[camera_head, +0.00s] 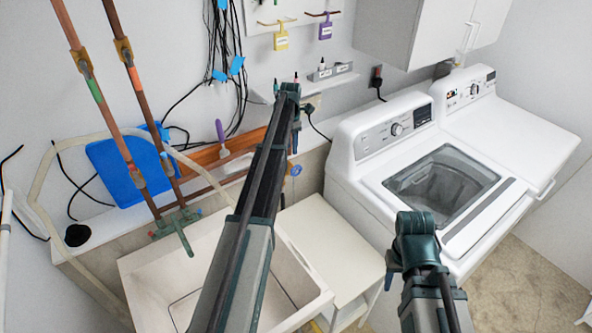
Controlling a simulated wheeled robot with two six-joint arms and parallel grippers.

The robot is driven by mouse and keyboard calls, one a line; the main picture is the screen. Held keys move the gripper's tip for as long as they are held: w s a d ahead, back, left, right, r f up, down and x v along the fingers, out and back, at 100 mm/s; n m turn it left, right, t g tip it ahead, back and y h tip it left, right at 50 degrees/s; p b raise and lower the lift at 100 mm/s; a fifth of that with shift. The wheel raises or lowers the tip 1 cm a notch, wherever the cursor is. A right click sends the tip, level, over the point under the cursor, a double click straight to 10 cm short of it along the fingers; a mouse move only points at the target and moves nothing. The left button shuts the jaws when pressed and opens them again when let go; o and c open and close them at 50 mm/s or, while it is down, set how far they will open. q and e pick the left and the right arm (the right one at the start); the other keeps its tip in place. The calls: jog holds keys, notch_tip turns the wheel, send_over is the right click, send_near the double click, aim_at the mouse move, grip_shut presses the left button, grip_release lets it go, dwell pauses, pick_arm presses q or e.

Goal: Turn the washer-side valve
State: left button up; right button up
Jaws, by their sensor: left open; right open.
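A small blue valve handle (295,170) shows low on the wall, between the sink and the washer, just right of my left arm. Copper pipework (205,188) runs toward it from the left; my arm hides part of it. The top-loading washer (375,140) stands right of the handle. My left gripper (291,97) is open, at the far end of the raised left arm, above the handle in the picture. Its fingers are hard to make out, and contact cannot be told. My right gripper (414,228) is open in front of the washer, far from the handle.
The utility sink (140,275) lies under my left arm. A white cabinet (335,240) stands between sink and washer. Two upright copper pipes (105,115) and a blue panel (115,170) are at left. Black cables (230,75) hang above. A dryer (510,125) is far right.

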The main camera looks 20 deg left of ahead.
aim_at(292, 170)
pick_arm(q)
jog(key=shift+f, duration=0.15)
notch_tip(292, 170, down, 14)
jog(key=b, duration=1.4)
jog(key=shift+r, duration=0.2)
grip_shut()
